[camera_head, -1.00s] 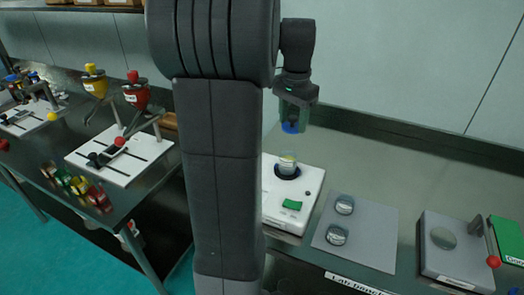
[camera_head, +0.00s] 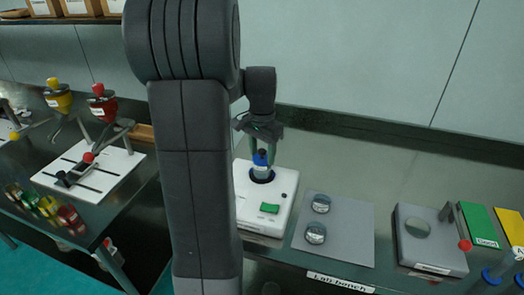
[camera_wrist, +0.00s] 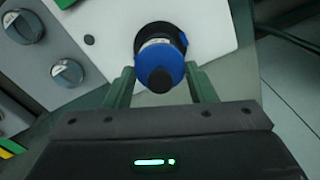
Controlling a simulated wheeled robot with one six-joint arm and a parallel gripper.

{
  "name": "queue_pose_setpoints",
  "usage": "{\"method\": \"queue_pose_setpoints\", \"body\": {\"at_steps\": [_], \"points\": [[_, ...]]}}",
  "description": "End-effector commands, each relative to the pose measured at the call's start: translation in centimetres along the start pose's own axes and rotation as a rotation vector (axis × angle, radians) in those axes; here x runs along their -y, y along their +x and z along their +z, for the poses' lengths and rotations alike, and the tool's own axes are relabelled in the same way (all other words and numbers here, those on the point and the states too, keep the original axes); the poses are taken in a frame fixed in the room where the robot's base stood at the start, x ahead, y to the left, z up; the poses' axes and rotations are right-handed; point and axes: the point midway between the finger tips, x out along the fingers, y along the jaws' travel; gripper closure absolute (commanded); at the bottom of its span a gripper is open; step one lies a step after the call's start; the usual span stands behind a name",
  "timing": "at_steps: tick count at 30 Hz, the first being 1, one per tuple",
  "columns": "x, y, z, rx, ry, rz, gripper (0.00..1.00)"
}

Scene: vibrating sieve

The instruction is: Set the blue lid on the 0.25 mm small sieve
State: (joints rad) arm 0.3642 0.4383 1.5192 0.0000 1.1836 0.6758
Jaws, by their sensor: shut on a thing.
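The blue lid (camera_head: 260,160) with its black knob is held by my gripper (camera_head: 262,150) over the small sieve (camera_head: 261,171) on the white shaker. In the wrist view the blue lid (camera_wrist: 172,70) and its knob lie between the fingertips of my gripper (camera_wrist: 160,82). The small sieve (camera_wrist: 157,50) shows just past the lid, with a pale label or wall; its size text is not readable. The lid is at or just above the sieve's top; I cannot tell if they touch.
The white shaker (camera_head: 252,216) has a green switch (camera_head: 269,208). Further right stands a grey device (camera_head: 432,255) with a red-knobbed lever. The bench behind the mat is clear.

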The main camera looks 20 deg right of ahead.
Motion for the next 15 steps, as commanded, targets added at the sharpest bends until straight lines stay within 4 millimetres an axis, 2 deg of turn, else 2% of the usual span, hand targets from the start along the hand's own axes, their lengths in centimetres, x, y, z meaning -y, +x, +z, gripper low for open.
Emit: {"method": "queue_pose_setpoints", "body": {"at_steps": [3,4,7,15], "points": [[0.00,0.26,0.00,0.000,0.000,0.000,0.72],[0.00,0.22,0.00,0.000,0.000,0.000,0.46],[0.00,0.18,0.00,0.000,0.000,0.000,0.28],[0.00,0.08,0.00,0.000,0.000,0.000,0.28]]}}
